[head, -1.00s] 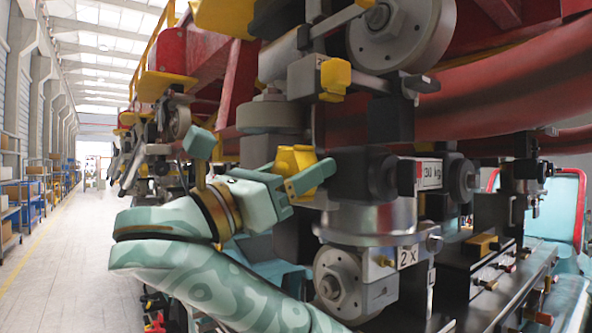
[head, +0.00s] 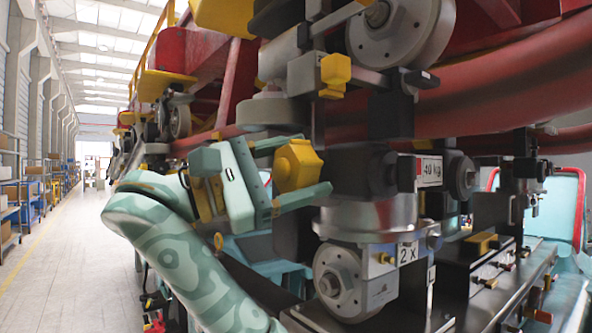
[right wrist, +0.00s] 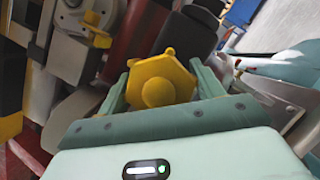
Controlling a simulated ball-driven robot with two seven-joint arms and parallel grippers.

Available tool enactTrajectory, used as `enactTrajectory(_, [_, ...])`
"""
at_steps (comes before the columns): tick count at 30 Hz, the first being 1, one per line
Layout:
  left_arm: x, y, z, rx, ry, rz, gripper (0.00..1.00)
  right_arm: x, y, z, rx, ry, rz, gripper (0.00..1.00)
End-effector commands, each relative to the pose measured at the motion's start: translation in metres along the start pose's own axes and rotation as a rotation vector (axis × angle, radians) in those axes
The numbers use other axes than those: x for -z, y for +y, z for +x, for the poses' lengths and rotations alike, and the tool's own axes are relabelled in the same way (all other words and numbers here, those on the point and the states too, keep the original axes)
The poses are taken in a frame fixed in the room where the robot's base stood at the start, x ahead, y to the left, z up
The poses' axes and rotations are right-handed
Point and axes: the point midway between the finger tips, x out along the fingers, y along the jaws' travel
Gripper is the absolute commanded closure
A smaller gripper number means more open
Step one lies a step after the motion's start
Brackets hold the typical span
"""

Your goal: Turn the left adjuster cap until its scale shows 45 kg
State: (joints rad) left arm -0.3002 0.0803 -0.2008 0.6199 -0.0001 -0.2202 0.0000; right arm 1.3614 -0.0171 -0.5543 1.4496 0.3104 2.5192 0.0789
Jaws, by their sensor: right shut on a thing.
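A yellow lobed adjuster cap (head: 298,166) sits at the left end of the dark adjuster block (head: 362,172). My right gripper (head: 302,167) is shut on the cap, one green finger above it and one below. In the right wrist view the cap (right wrist: 160,82) lies between the two fingers (right wrist: 163,85), with its round hub facing the camera. The white scale plate (head: 429,170) right of the block reads 40 kg. My left gripper is not in view.
A steel cylinder (head: 368,217) and a grey wheel (head: 337,281) with a "2 X" label (head: 407,253) are below the block. Another yellow block (head: 334,74) and a large wheel (head: 402,28) are above. A red rail (head: 500,87) crosses behind. The aisle at left is clear.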

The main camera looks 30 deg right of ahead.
Motion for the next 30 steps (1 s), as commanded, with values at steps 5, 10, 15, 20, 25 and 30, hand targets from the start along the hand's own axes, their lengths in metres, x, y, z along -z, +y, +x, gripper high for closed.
enactTrajectory(5, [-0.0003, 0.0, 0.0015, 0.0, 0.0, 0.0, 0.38, 0.0003, -0.0005, -0.0005, 0.065, 0.003, 0.152, 0.56])
enactTrajectory(10, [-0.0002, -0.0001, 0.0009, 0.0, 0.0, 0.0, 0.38, -0.0001, -0.0006, -0.0003, 0.126, 0.003, 0.301, 0.56])
enactTrajectory(15, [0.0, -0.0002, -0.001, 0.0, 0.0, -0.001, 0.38, 0.0001, -0.001, -0.0003, 0.182, 0.003, 0.437, 0.56])
enactTrajectory(20, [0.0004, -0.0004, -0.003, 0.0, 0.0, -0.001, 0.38, 0.0002, -0.0014, -0.0004, 0.225, 0.003, 0.543, 0.56])
enactTrajectory(25, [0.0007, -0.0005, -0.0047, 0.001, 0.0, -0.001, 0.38, 0.0004, -0.0018, -0.0003, 0.259, 0.002, 0.626, 0.56])
enactTrajectory(30, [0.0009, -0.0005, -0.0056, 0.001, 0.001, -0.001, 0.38, 0.0009, -0.0022, -0.0005, 0.28, 0.003, 0.675, 0.56])
